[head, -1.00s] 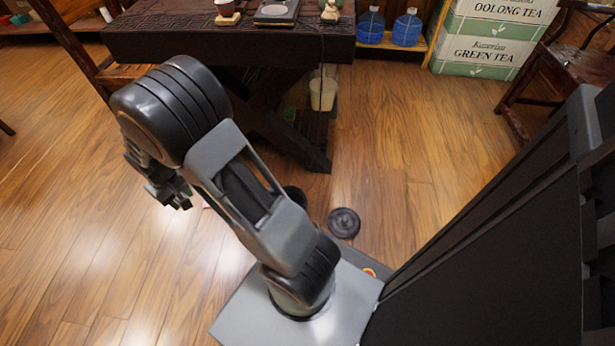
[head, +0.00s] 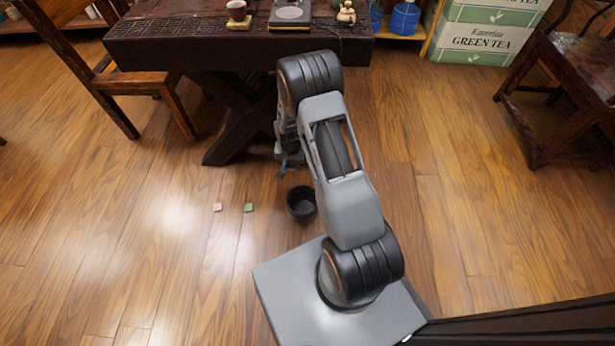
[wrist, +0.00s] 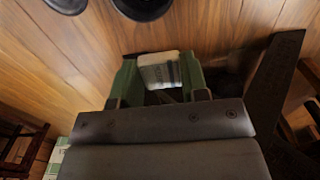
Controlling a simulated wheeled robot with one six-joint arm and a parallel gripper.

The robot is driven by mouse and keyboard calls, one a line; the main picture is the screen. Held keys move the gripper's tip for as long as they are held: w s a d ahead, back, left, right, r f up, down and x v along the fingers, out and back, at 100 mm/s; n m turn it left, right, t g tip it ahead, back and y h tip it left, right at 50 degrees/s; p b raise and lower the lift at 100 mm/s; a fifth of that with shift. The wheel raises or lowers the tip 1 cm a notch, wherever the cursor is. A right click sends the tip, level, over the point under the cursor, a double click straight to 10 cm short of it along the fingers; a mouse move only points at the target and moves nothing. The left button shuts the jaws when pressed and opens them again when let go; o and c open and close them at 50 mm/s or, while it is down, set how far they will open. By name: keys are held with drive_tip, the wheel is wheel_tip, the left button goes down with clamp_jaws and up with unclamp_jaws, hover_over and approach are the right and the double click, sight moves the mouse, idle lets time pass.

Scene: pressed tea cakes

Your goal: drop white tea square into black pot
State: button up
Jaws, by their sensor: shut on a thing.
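My gripper (head: 288,165) hangs above the floor, behind and slightly left of the black pot in the head view. In the wrist view its green fingers (wrist: 160,82) are shut on the white tea square (wrist: 160,70), which stands out between them. The open black pot (head: 301,203) sits upright on the wooden floor, just left of my arm. Two dark round things are cut off at the wrist view's top edge; the larger (wrist: 142,8) looks like the pot. The white tea square cannot be made out in the head view.
A pink square (head: 217,207) and a green square (head: 248,207) lie on the floor left of the pot. A dark carved table (head: 190,55) stands behind, with a wooden chair (head: 140,80) at its left. The floor at the left is clear.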

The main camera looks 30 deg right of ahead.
drive_tip(key=s+d+f+m+b, duration=0.1)
drive_tip(key=d+f+m, duration=0.1)
drive_tip(key=f, duration=0.6)
drive_tip(key=s+d+f+m, duration=0.2)
drive_tip(key=f+m, duration=0.1)
drive_tip(key=f, duration=0.5)
drive_tip(key=shift+b, duration=0.35)
drive_tip(key=shift+f, duration=0.1)
drive_tip(key=o, duration=1)
wheel_tip(320, 180, up, 14)
drive_tip(key=p, duration=0.5)
